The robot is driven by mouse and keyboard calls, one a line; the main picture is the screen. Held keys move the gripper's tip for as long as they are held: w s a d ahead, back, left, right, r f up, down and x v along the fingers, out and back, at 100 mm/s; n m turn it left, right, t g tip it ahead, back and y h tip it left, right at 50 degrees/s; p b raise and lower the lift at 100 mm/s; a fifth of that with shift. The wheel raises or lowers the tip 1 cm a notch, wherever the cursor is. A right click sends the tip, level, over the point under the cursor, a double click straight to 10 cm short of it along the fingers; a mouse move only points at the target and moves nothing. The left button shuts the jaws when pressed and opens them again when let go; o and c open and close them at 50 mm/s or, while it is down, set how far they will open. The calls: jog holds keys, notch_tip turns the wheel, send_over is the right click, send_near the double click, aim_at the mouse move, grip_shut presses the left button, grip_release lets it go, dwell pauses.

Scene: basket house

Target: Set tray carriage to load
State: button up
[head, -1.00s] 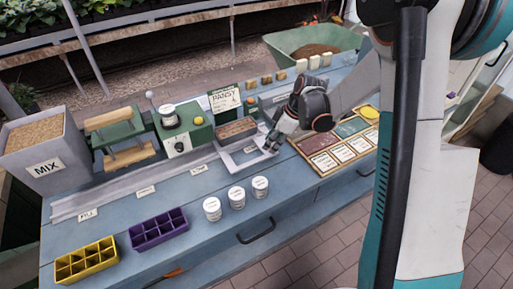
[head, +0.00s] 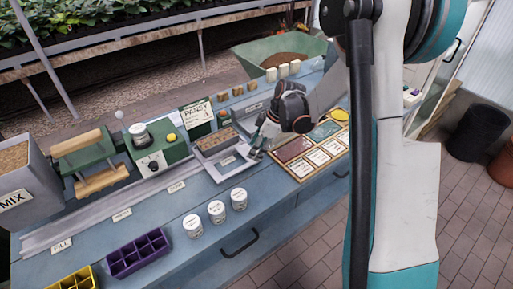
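The tray carriage (head: 226,174) is a pale metal frame at the right end of a grey rail (head: 95,217) on the blue bench. A brown celled tray (head: 216,141) sits at the carriage's back side. My gripper (head: 257,146) is at the carriage's right end, pointing down, close to or touching its edge. The fingertips are small and partly hidden, so I cannot tell whether they grip it. Small labels line the rail's front, including FILL (head: 62,246); the others are too small to read surely.
Three white pots (head: 216,212) stand in front of the carriage. A board of cards (head: 311,151) lies right of my gripper. A green machine (head: 157,150) and the MIX bin (head: 25,185) stand behind the rail. Purple (head: 138,254) and yellow (head: 73,281) trays are at front left.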

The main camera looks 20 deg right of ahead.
jog(key=shift+a, duration=0.1)
jog(key=v, duration=1.2)
